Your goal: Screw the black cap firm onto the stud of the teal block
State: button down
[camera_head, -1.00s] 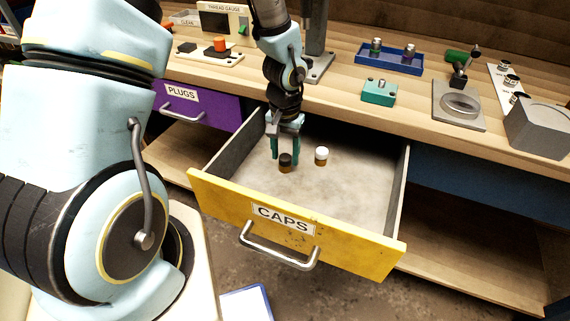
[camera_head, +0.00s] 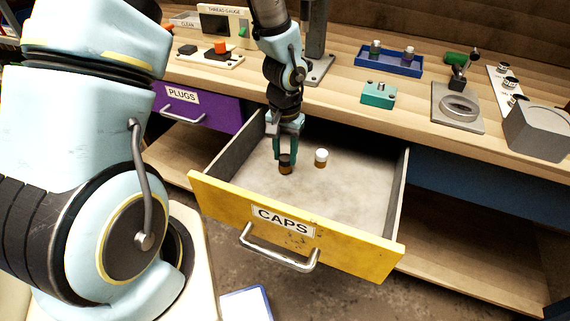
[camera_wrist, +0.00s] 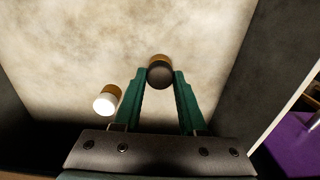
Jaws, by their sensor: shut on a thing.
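The black cap (camera_head: 286,164), with a brown lower band, stands in the open yellow drawer marked CAPS. My gripper (camera_head: 285,154) reaches down into the drawer with its teal fingers shut on this cap. In the wrist view the black cap (camera_wrist: 160,72) sits between the fingertips (camera_wrist: 160,76). It appears to be on or very near the drawer floor; I cannot tell if there is a gap. The teal block (camera_head: 379,94) sits on the bench top behind the drawer, with a small stud on its top.
A white cap (camera_head: 321,157) with a brown band stands to the right of the black one. The drawer's yellow front (camera_head: 290,225) and side walls surround my gripper. A blue tray (camera_head: 389,63) and a grey ring fixture (camera_head: 459,106) stand on the bench. A purple PLUGS drawer (camera_head: 195,105) is at left.

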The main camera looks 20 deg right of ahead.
jog(key=shift+r+p, duration=2)
jog(key=shift+r, duration=0.65)
notch_tip(320, 180, up, 11)
jog(key=p, duration=0.9)
notch_tip(320, 180, up, 8)
send_over(285, 157)
jog(key=shift+w+d+p, duration=0.1)
jog(key=shift+d+p, duration=0.4)
jog(key=shift+d, duration=11.65)
jog(key=shift+d+f, duration=0.15)
jog(key=shift+d, duration=0.2)
jog(key=shift+a+f+b, duration=0.1)
jog(key=shift+f+b, duration=0.45)
jog(key=shift+f, duration=0.15)
jog(key=shift+f+b, duration=0.7)
jog(key=shift+f, duration=0.45)
